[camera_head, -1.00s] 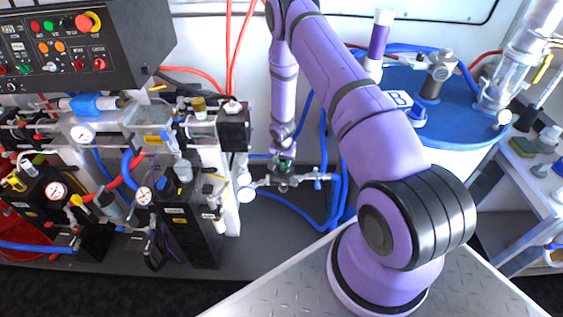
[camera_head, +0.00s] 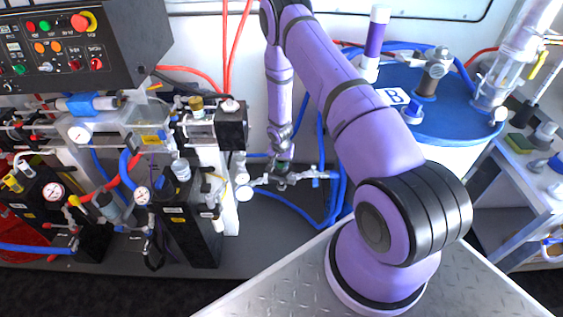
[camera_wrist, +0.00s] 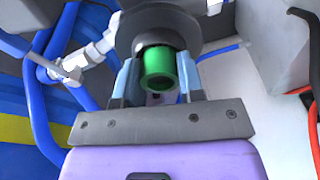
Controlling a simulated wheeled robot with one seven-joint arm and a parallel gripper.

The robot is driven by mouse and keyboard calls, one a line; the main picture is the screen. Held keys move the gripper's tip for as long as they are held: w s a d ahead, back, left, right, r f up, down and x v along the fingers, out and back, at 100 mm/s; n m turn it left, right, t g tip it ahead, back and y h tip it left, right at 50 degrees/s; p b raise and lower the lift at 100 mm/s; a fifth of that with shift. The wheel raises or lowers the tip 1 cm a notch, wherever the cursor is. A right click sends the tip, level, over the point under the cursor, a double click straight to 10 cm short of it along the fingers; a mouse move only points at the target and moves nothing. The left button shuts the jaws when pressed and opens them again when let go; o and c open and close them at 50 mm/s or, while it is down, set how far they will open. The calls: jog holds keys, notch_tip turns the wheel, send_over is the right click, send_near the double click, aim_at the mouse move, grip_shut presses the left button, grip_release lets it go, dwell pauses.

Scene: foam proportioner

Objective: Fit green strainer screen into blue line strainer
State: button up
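My gripper (camera_wrist: 158,88) points down in the wrist view, its two fingers on either side of the green strainer screen (camera_wrist: 160,68), apparently gripping it. The screen is a short hollow green cylinder. A dark grey round body (camera_wrist: 155,32) lies directly behind the screen and partly surrounds its outline; I cannot tell how far the screen is inside it. In the head view my gripper (camera_head: 283,162) is at a metal pipe fitting with side valves (camera_head: 284,180), by blue hoses. This fitting appears to be the blue line strainer. The screen is mostly hidden there.
Blue hoses (camera_wrist: 38,100) and a metal valve (camera_wrist: 65,70) lie left of the gripper in the wrist view. The black pump units (camera_head: 190,225) stand left in the head view. A blue-topped drum (camera_head: 455,115) stands right. A white wall is behind.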

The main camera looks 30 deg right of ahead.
jog(key=shift+o, duration=0.6)
jog(key=shift+s, duration=0.1)
jog(key=s+a+r+n+t, duration=0.1)
jog(key=s+a+r, duration=0.1)
jog(key=r, duration=1.3)
jog(key=s+a+r+n, duration=0.2)
jog(key=s+a+r, duration=0.1)
jog(key=r, duration=1.3)
jog(key=s+a+r+n+t, duration=0.1)
jog(key=s+a+r, duration=0.1)
jog(key=r, duration=1.3)
jog(key=s+a+r+n, duration=0.1)
jog(key=s+a+r, duration=0.1)
jog(key=s+r, duration=0.3)
jog(key=s+a+r+n+t, duration=0.1)
jog(key=s+r, duration=0.4)
jog(key=s, duration=0.8)
jog(key=s+a+r+n+t+y, duration=0.1)
jog(key=s+a+r+n, duration=0.2)
jog(key=s, duration=0.6)
notch_tip(320, 180, up, 2)
jog(key=shift+a+r, duration=0.2)
jog(key=shift+a, duration=0.95)
